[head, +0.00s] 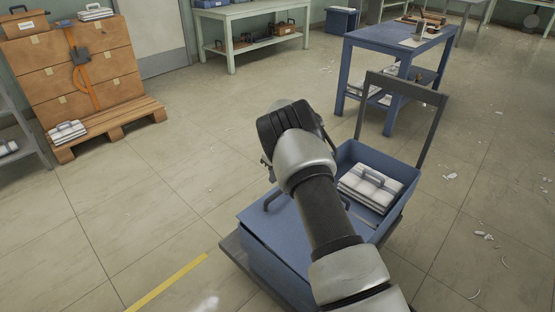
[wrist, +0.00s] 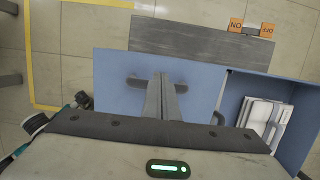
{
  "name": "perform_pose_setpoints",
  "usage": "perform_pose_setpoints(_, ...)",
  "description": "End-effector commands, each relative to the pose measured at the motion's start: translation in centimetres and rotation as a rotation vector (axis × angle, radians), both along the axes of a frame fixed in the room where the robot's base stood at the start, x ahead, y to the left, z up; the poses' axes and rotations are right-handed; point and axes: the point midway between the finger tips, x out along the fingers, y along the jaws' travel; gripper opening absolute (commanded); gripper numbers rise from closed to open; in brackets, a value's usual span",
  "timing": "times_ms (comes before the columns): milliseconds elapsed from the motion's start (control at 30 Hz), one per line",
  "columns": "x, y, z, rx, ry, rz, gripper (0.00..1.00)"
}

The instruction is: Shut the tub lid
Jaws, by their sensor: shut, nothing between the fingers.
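The blue tub (head: 405,185) stands on a cart. A flat blue lid (head: 265,228) with a dark arched handle (head: 272,199) covers its left part. The right part is open and holds a folded white-and-grey bundle (head: 371,187). In the wrist view the lid (wrist: 120,65) lies beneath my gripper (wrist: 160,78). The closed fingers are empty and overlap the middle of the lid's handle (wrist: 134,81); I cannot tell whether they touch it. The open part (wrist: 232,95) with its bundle (wrist: 264,115) is at the right. My arm hides the middle of the tub in the head view.
The grey cart deck (wrist: 200,42) sticks out past the tub, and its upright handle (head: 435,125) rises behind. A blue table (head: 385,42) stands beyond. Boxes on a pallet (head: 120,122) stand at the left. Floor left of the cart is clear; scraps litter the right.

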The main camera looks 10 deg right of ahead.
Motion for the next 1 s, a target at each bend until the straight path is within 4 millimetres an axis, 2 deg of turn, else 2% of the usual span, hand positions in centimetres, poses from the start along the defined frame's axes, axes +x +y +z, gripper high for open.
perform_pose_setpoints(33,-0.2,-0.1,1.7,0.001,-0.003,0.0,0.0)
perform_pose_setpoints(100,-0.5,-0.4,3.3,0.002,-0.002,0.0,0.0)
perform_pose_setpoints(300,-1.2,-0.9,6.6,0.0,-0.001,0.001,0.0)
perform_pose_setpoints(433,-1.5,-1.1,7.7,0.001,0.0,0.001,0.0)
perform_pose_setpoints(567,-2.0,-1.7,7.8,0.052,0.005,-0.061,0.0)
perform_pose_setpoints(667,-3.0,-2.8,7.1,0.187,0.014,-0.234,0.0)
perform_pose_setpoints(800,-5.1,-4.8,6.5,0.444,0.036,-0.63,0.0)
perform_pose_setpoints(1000,-8.5,-7.3,6.5,0.688,0.102,-1.16,0.0)
